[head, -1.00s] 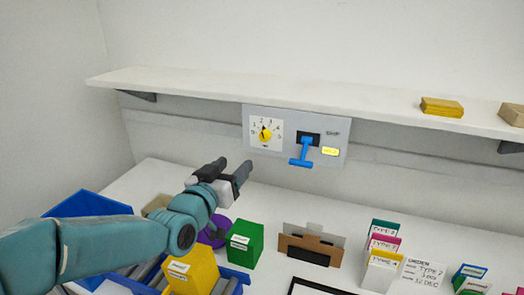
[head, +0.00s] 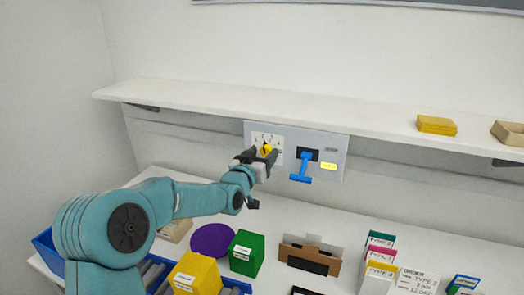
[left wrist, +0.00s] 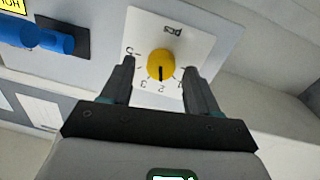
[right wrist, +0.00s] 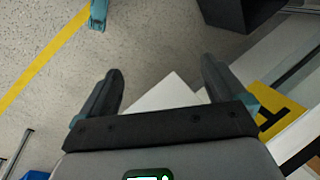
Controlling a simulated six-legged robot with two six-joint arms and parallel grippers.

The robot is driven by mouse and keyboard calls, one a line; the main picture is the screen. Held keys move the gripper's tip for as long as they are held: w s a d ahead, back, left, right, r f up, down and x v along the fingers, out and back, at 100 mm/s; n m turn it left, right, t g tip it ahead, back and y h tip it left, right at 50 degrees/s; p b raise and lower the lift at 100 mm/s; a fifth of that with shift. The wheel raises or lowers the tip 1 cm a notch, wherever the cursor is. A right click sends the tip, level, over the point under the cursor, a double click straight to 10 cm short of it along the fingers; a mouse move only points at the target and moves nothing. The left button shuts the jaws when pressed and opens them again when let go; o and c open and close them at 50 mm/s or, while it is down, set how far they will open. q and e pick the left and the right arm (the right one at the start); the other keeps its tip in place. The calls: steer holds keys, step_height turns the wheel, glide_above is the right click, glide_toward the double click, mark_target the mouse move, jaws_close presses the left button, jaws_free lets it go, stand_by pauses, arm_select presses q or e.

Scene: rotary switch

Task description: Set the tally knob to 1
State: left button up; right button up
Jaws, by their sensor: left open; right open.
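The tally knob (head: 265,147) is a yellow round knob on a white numbered dial plate on the grey wall panel (head: 335,140) under the shelf. In the left wrist view the knob (left wrist: 161,64) shows upside down, its black mark pointing at or close to the 2. My left gripper (head: 262,156) is open in front of the dial. In the left wrist view its fingers (left wrist: 158,68) stand on either side of the knob with gaps; I cannot tell whether the tips reach its depth. My right gripper (right wrist: 160,82) is open and empty, seen only in its wrist view.
A blue lever handle (head: 303,170) sticks out right of the dial, with a yellow label (head: 328,166) beside it. The shelf (head: 200,100) juts out above. A green box (head: 246,253), yellow box (head: 194,272) and purple disc (head: 212,240) are below on the worktop.

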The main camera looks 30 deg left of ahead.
arm_select(q)
steer(key=shift+w+a, duration=0.1)
steer(key=shift+w, duration=0.05)
steer(key=c, duration=1)
steer(key=shift+f+b, duration=0.15)
steer(key=shift+b, duration=0.3)
steer(key=shift+c, duration=0.2)
steer(key=n+b, duration=0.5)
steer(key=b, duration=0.4)
steer(key=shift+f, duration=0.2)
steer(key=shift+r+n+b, duration=0.25)
steer(key=shift+n+b, duration=0.85)
steer(key=shift+n, duration=0.1)
steer(key=o, duration=1)
steer(key=shift+o, duration=0.2)
